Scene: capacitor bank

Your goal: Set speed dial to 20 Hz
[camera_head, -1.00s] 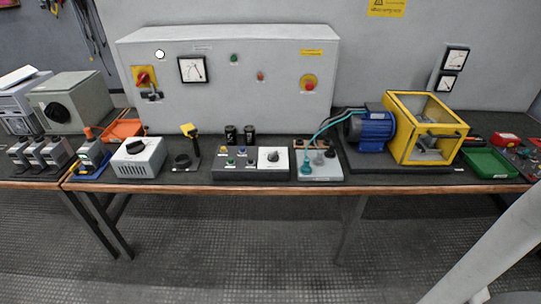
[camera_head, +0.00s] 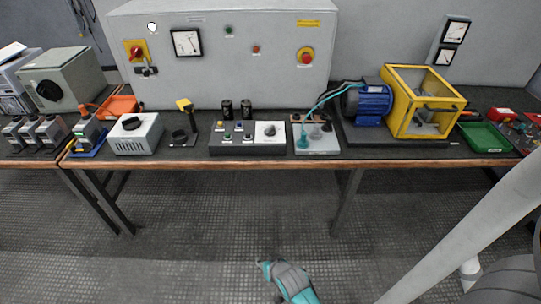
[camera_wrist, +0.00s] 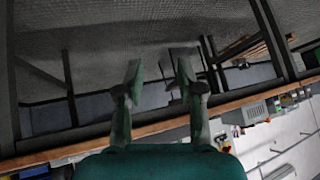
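Two dials could be the speed dial, and I cannot read the labels of either. One is a dark knob on a white panel (camera_head: 270,130) of the dark control box (camera_head: 223,150) at mid-bench. The other is a large black knob (camera_head: 131,123) on a vented grey-white box (camera_head: 138,146) to its left. I cannot tell the setting of either. My gripper (camera_head: 266,268) is low in the head view, well in front of the bench and apart from both. In the wrist view its two fingers (camera_wrist: 159,72) are spread with nothing between them.
The bench's wooden front edge (camera_head: 400,161) runs across the view. A motor (camera_head: 371,105) and yellow-framed guard (camera_head: 413,135) stand right of the control box. A grey cabinet (camera_head: 220,75) with a red emergency knob (camera_head: 306,57) stands behind. The floor in front is clear.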

